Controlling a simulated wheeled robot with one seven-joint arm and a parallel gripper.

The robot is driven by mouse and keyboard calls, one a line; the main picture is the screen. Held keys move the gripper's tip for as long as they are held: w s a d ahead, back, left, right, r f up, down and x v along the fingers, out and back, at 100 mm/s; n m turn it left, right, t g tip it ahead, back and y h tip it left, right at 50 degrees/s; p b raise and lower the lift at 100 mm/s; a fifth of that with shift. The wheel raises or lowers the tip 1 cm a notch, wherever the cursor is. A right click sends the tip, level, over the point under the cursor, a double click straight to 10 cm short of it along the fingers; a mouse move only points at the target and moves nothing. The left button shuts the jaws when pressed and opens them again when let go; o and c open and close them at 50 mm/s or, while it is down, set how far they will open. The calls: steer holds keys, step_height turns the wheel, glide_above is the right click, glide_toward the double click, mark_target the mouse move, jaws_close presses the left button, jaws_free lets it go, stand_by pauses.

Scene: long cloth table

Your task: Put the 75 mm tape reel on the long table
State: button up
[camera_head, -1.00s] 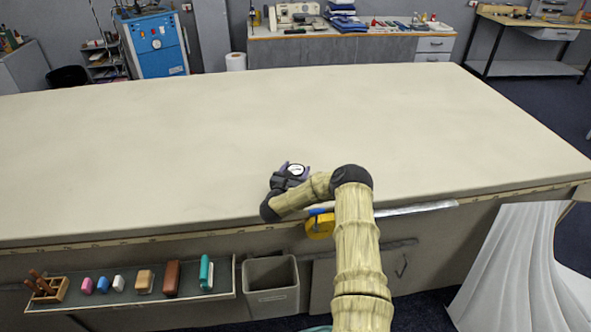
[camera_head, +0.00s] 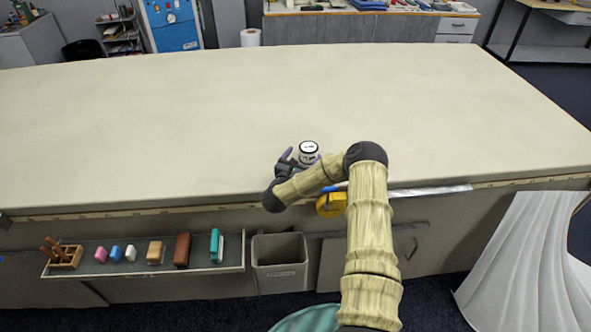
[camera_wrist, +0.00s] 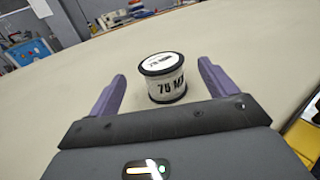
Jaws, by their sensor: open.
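The 75 mm tape reel (camera_head: 309,149) is a white cylinder with black rims, standing upright on the long table (camera_head: 200,120) near its front edge. In the wrist view the reel (camera_wrist: 166,86) shows a "75 M" label, partly cut off at its right side. My gripper (camera_head: 300,160) is open behind it, seen from the wrist with its two purple fingers (camera_wrist: 160,88) spread to either side and the reel just ahead, between and a little beyond the fingertips. No contact shows between the fingers and the reel.
A yellow tape measure (camera_head: 331,204) hangs at the table's front edge beside my arm. Below it are a grey bin (camera_head: 279,265) and a shelf (camera_head: 140,265) with several small coloured items. The tabletop around the reel is otherwise clear.

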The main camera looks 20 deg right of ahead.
steer(key=b+v, duration=0.1)
steer(key=v, duration=0.5)
steer(key=shift+s+a, duration=0.1)
steer(key=shift+a, duration=0.05)
steer(key=shift+r, duration=0.1)
